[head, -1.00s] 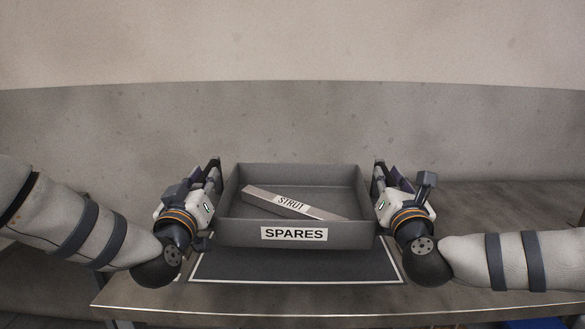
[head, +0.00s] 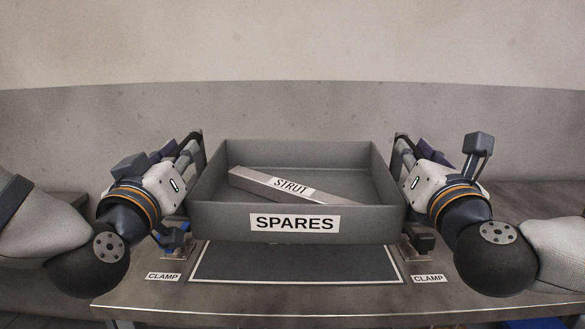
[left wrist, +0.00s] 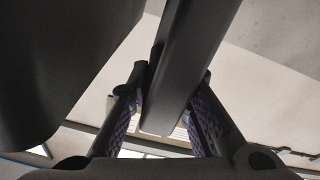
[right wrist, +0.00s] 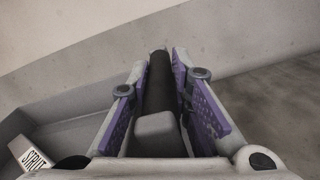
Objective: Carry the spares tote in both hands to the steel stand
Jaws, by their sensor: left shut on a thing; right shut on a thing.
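The grey spares tote (head: 230,217), labelled SPARES, is held level between my two grippers, above the bench in the head view. A long grey strut (head: 325,197) labelled STRUT lies slantwise inside it. My left gripper (head: 197,150) is shut on the tote's left side; the left wrist view shows a dark bar (left wrist: 185,75) between its fingers. My right gripper (head: 399,150) is shut on the tote's right side, and the right wrist view shows a dark handle bar (right wrist: 160,85) between its fingers. I cannot pick out the steel stand by name.
Below the tote is a metal bench top (head: 300,300) with a dark mat (head: 295,265) edged in white. Signs reading CLAMP stand at left (head: 163,277) and right (head: 428,279) of the mat, beside small fixtures. A grey wall (head: 300,110) stands behind.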

